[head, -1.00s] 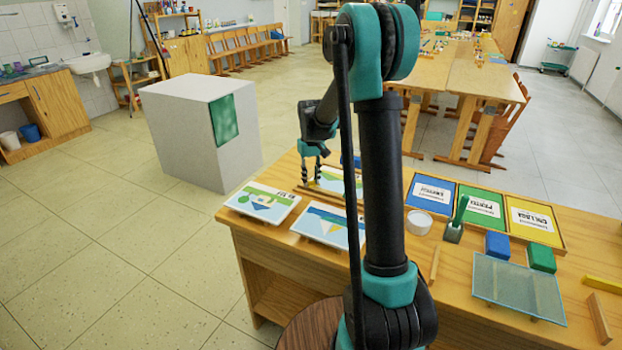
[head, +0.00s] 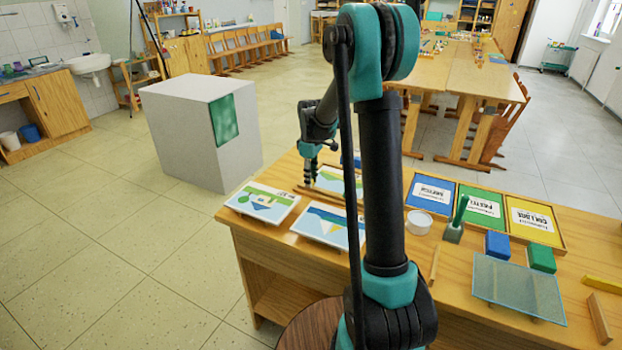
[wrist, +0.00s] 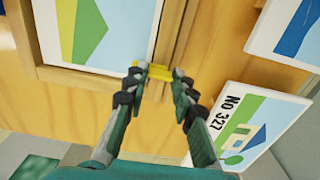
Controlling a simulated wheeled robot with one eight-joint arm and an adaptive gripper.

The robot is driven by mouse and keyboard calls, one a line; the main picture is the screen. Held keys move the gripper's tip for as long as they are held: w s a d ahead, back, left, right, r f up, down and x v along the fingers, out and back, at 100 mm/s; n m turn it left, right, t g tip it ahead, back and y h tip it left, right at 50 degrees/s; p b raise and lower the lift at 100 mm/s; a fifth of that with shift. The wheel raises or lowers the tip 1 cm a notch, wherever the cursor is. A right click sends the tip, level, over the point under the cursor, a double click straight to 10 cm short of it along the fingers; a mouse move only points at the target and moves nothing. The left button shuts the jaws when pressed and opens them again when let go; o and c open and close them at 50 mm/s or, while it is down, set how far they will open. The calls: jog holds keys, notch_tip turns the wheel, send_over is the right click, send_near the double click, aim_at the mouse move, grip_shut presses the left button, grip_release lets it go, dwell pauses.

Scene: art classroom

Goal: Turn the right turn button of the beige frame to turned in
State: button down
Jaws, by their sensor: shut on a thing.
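The beige frame (wrist: 95,77) lies flat on the table around a green, blue and white picture (wrist: 85,30). It shows in the head view too, partly behind my arm (head: 322,193). A small yellow turn button (wrist: 158,72) sits at the frame's rim in the wrist view. My gripper (wrist: 158,78) is shut on this button, with one fingertip on each side. The fingertips hide part of it, so its exact angle is hard to tell. In the head view my gripper (head: 310,182) is down at the frame's left end.
A card marked No 327 (wrist: 240,125) lies beside the frame, and another card (head: 325,226) lies in front of it. Blue, green and yellow trays (head: 482,208), a white tub (head: 419,222) and blocks stand to the right. The table edge is close.

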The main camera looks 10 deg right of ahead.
dwell(0.5)
jog(key=c, duration=1.2)
grip_release()
notch_tip(320, 180, up, 12)
jog(key=shift+r, duration=0.1)
